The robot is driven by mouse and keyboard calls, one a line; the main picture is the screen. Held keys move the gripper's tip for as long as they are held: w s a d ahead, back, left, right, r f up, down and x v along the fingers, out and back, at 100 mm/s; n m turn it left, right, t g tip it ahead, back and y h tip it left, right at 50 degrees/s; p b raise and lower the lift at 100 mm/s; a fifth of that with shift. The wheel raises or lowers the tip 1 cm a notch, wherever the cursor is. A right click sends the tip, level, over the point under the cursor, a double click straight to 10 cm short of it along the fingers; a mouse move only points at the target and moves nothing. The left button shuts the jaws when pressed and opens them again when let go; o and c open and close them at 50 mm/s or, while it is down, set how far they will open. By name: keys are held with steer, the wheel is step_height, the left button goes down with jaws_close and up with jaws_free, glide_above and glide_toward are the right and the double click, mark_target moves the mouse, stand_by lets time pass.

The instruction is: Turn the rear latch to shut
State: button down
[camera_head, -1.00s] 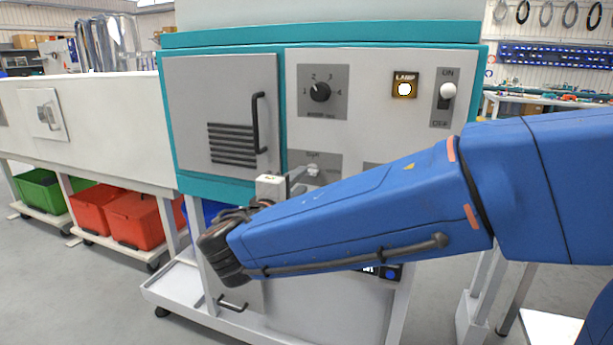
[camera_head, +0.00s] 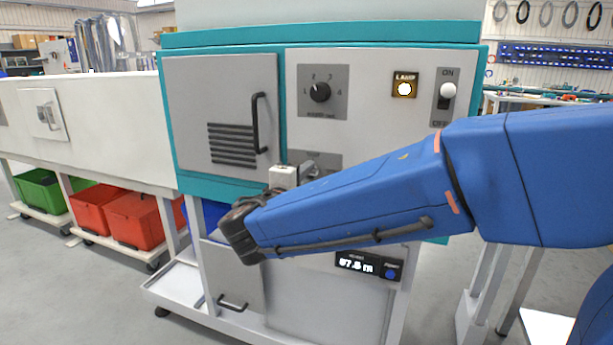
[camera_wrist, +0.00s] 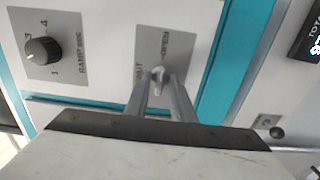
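A small metal latch (camera_wrist: 158,74) sits on a grey plate (camera_wrist: 172,42) on the machine front. In the wrist view the plate carries markings that seem to read SHUT and OPEN. The grey plate also shows in the head view (camera_head: 325,158), below the dial and partly behind my arm. My gripper (camera_wrist: 159,82) has its two grey fingers apart, one on each side of the latch. I cannot tell whether they touch it. In the head view my gripper (camera_head: 306,171) is at the plate. The exact angle of the latch is hard to tell.
A numbered dial (camera_head: 320,92) is just above the plate. A lit lamp (camera_head: 404,89) and an ON/OFF switch (camera_head: 447,92) are to the right. A door with a black handle (camera_head: 259,122) is at left. A counter display (camera_head: 358,264) shows below my arm.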

steer(key=shift+n, duration=0.3)
steer(key=shift+f+n, duration=0.1)
steer(key=shift+n, duration=8.6)
steer(key=c, duration=1.9)
jaws_free()
steer(key=shift+o, duration=0.3)
steer(key=shift+s, duration=0.1)
